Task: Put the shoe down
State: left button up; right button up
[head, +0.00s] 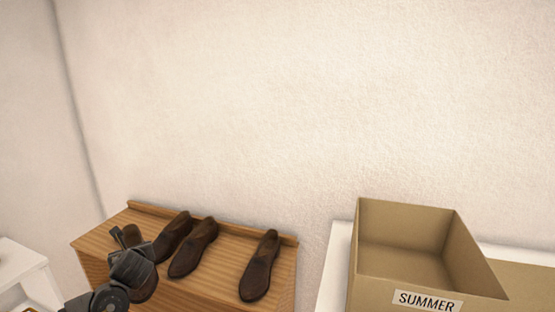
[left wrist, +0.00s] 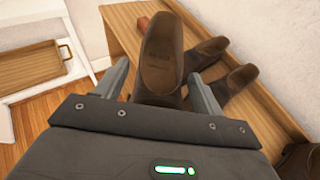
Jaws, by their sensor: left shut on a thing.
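My left gripper (head: 127,243) is over the left end of a wooden shoe shelf (head: 225,277). In the head view my gripper partly hides this shoe (head: 146,287). I cannot tell whether it touches the shelf. Two similar shoes, one (head: 171,238) and another (head: 193,251), lie just right of it. A further shoe (head: 260,267) lies near the shelf's right end. My right gripper is not in view.
A tan open box (head: 385,283) labelled SUMMER stands on a white surface (head: 337,255) at the right. White furniture (head: 22,268) is at the far left; a wooden tray (left wrist: 47,62) shows there in the left wrist view. A bare gap of shelf lies between the middle shoes and the right one.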

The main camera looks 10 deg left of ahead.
pick_arm(q)
jog(key=w+d+r+m+t+h, duration=0.1)
jog(key=d+r, duration=0.2)
jog(key=d, duration=0.4)
jog(key=shift+w+d+r+m+h, duration=0.2)
jog(key=shift+d+m+h, duration=0.2)
jog(key=d+r+m+h, duration=0.1)
jog(key=d, duration=0.2)
jog(key=d+r+m+t+h, duration=0.1)
jog(key=d, duration=0.3)
jog(key=s+d+r+h, duration=0.1)
jog(key=d+r, duration=0.1)
jog(key=d, duration=0.1)
jog(key=shift+d+r+m+t, duration=0.1)
jog(key=shift+d+m+t, duration=0.25)
jog(key=shift+m+t, duration=0.05)
jog(key=shift+c, duration=0.2)
jog(key=shift+o, duration=0.2)
jog(key=s+d+r+m+h, duration=0.2)
jog(key=s+d+r, duration=0.1)
jog(key=d, duration=0.3)
jog(key=s+d+r+m+h, duration=0.2)
jog(key=s+d+r, duration=0.1)
jog(key=d, duration=0.4)
jog(key=shift+r+t, duration=0.4)
notch_tip(320, 180, down, 6)
jog(key=s, duration=0.1)
jog(key=shift+s, duration=0.35)
jog(key=shift+r, duration=0.1)
